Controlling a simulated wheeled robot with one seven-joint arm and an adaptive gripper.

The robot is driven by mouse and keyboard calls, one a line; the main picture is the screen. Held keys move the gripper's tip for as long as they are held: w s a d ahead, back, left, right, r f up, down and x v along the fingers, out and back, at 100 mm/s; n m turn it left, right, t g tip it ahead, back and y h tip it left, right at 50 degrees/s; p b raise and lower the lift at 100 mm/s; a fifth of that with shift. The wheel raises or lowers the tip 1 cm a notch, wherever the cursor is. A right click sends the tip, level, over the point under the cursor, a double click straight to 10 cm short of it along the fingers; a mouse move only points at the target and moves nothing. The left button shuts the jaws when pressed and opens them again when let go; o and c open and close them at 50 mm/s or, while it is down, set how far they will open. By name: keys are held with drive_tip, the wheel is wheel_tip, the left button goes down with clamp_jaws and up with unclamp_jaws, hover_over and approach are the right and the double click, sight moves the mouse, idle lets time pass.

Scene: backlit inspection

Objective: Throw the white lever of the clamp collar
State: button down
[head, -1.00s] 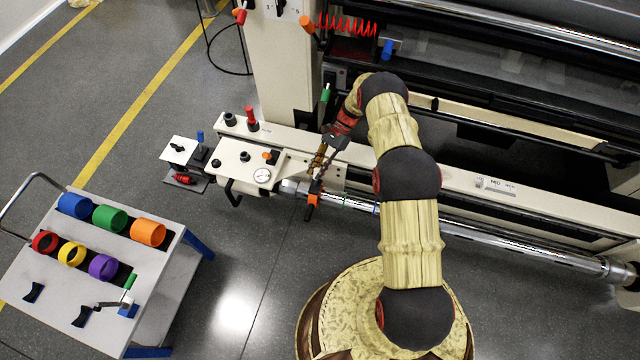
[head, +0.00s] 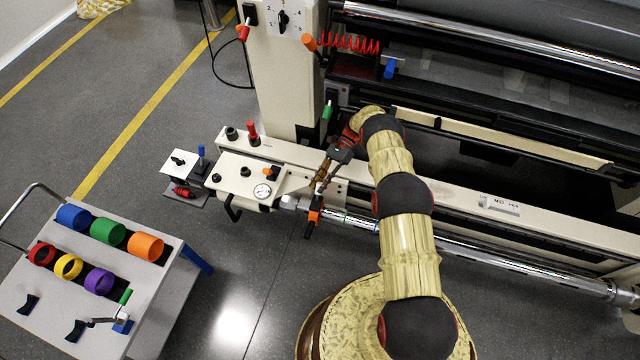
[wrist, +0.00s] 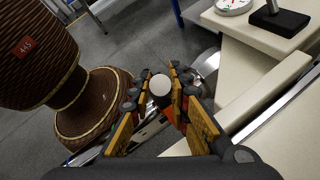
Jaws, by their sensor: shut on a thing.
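My gripper (head: 318,192) reaches down to the silver shaft beside the cream machine's left end. In the wrist view its gold-and-black fingers (wrist: 163,78) are closed around a white rounded end (wrist: 160,85), which appears to be the tip of the white lever. The clamp collar itself is mostly hidden; an orange part with a black end (head: 314,216) shows at the shaft just below my gripper in the head view. I cannot tell how far the lever is turned.
The silver shaft (head: 470,252) runs right along the machine's front. A cream panel with a gauge (head: 262,190) and knobs lies just left of my gripper. A grey cart (head: 60,325) with coloured rings stands at the lower left. Floor between cart and machine is clear.

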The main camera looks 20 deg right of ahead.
drive_tip(key=c, duration=1.6)
unclamp_jaws()
drive_tip(key=shift+c, duration=0.2)
drive_tip(key=shift+r, duration=0.1)
